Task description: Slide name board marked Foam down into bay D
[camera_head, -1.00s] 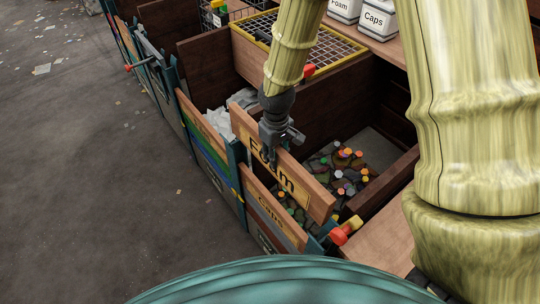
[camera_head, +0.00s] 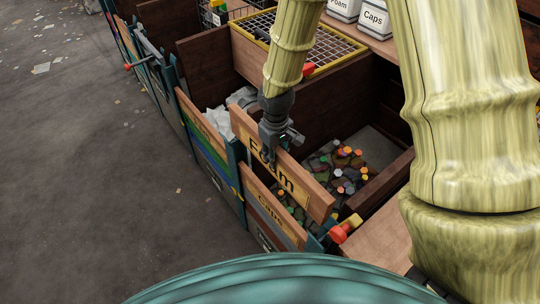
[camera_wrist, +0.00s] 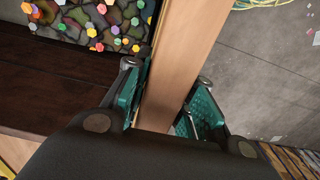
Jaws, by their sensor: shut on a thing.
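My gripper (camera_head: 271,150) is shut on the top edge of the Foam name board (camera_head: 285,181), a wooden board with a yellow label. The board stands upright and slants down to the right in the head view, just above and behind the Caps board (camera_head: 270,218) at the bay's front. In the wrist view the fingers (camera_wrist: 165,105) clasp the board's edge (camera_wrist: 185,50) from both sides. The board's lower edge is partly hidden behind the Caps board. I cannot read a bay letter, so which bay is D cannot be told.
Behind the board is a bin with many coloured caps (camera_head: 345,155). A red-and-yellow knob (camera_head: 343,230) stands by the board's right end. Another front board (camera_head: 203,125) is to the left, with white scraps behind it. Grey floor (camera_head: 90,200) lies open at left.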

